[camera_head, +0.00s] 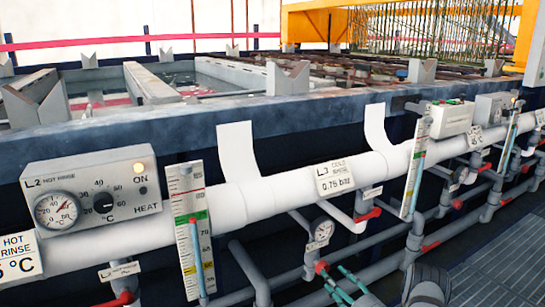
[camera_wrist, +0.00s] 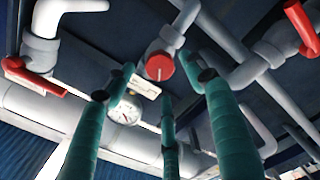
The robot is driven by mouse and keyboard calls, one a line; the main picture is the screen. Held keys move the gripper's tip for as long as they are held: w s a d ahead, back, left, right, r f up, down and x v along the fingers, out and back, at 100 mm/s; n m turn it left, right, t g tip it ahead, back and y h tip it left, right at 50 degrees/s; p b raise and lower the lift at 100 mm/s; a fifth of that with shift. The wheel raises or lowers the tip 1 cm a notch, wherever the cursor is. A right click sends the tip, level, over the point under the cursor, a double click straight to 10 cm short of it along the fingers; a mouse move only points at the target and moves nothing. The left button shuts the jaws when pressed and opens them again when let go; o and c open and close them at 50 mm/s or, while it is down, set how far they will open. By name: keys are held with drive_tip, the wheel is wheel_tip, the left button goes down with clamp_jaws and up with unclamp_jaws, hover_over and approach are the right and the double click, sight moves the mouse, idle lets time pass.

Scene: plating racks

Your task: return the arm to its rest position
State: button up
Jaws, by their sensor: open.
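My gripper (camera_head: 343,283) shows at the bottom of the head view, right of centre, in front of the lower pipes. Its teal fingers are spread. In the wrist view my gripper (camera_wrist: 155,88) is open, with nothing held between its fingers. A round red valve knob (camera_wrist: 160,67) lies just beyond the fingertips. I cannot tell whether any finger touches it. My dark wrist part shows at the bottom right of the head view.
A white pipe (camera_head: 280,192) runs along the tank front, with a control box (camera_head: 95,198), level gauges and a round dial (camera_head: 320,231). Red-handled valves, one being (camera_head: 368,215), and grey pipes crowd the space around my gripper. Dark grating floor (camera_head: 490,265) is clear at right.

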sight(323, 268)
drive_tip(key=x, duration=0.6)
drive_tip(key=shift+w+f+n+b, duration=0.15)
drive_tip(key=shift+n+b, duration=0.15)
drive_tip(key=shift+n, duration=0.1)
drive_tip(key=n+b, duration=0.1)
drive_tip(key=n, duration=0.3)
drive_tip(key=shift+b, duration=0.35)
drive_tip(key=n+b, duration=0.4)
drive_tip(key=n, duration=0.1)
drive_tip(key=shift+f, duration=0.2)
drive_tip(key=n+b, duration=0.4)
drive_tip(key=shift+b, duration=0.35)
drive_tip(key=n+b, duration=0.3)
drive_tip(key=b, duration=0.1)
drive_tip(key=shift+n, duration=0.3)
drive_tip(key=shift+r+n+b, duration=0.2)
drive_tip(key=shift+n+b, duration=0.9)
drive_tip(key=shift+b, duration=0.1)
drive_tip(key=shift+r+n, duration=0.15)
drive_tip(key=shift+n, duration=0.15)
